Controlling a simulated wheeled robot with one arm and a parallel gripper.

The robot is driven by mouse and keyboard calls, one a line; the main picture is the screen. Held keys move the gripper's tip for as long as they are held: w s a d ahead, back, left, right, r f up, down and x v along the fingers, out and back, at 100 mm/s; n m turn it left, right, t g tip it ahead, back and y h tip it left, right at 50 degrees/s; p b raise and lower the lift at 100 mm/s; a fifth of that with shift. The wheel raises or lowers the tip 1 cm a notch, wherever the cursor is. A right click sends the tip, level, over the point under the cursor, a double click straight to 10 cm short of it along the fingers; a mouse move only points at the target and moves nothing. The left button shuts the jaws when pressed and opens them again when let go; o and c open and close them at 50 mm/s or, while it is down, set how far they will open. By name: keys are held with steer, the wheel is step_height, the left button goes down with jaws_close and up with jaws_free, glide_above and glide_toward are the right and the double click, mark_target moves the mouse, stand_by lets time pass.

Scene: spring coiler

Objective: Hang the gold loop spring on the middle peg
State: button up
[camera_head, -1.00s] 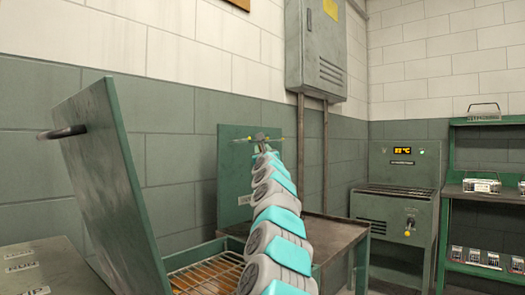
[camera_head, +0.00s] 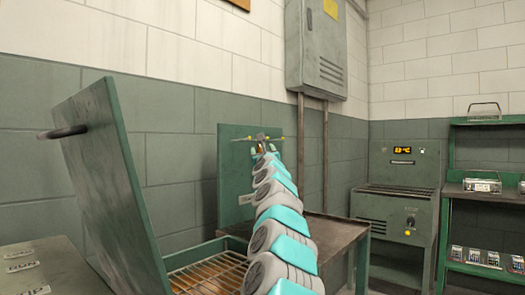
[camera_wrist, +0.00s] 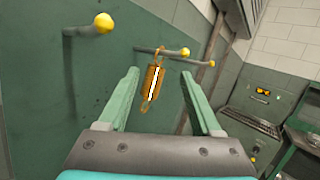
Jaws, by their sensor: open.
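The gold loop spring (camera_wrist: 153,82) hangs nearly upright in the wrist view, a little tilted. Its top loop crosses the middle peg (camera_wrist: 172,52) and appears to be around it; its lower end hangs free. The peg is a dark rod with a yellow tip on a green board (camera_wrist: 60,110). My gripper (camera_wrist: 160,74) is open, with its two green fingers apart on either side of the spring, not visibly touching it. In the head view, my gripper (camera_head: 261,146) is small at the green board (camera_head: 232,180), and the spring is too small to make out clearly.
Another yellow-tipped peg (camera_wrist: 103,23) stands at the left and one (camera_wrist: 211,63) at the right. A metal table (camera_head: 335,228) stands below the board. A raised lid (camera_head: 105,190) and wire rack (camera_head: 205,275) lie left of my arm.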

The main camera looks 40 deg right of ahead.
steer(key=v, duration=0.7)
stand_by(0.5)
steer(key=shift+s+a+r, duration=0.1)
steer(key=shift+s+a, duration=0.05)
steer(key=shift+s, duration=0.1)
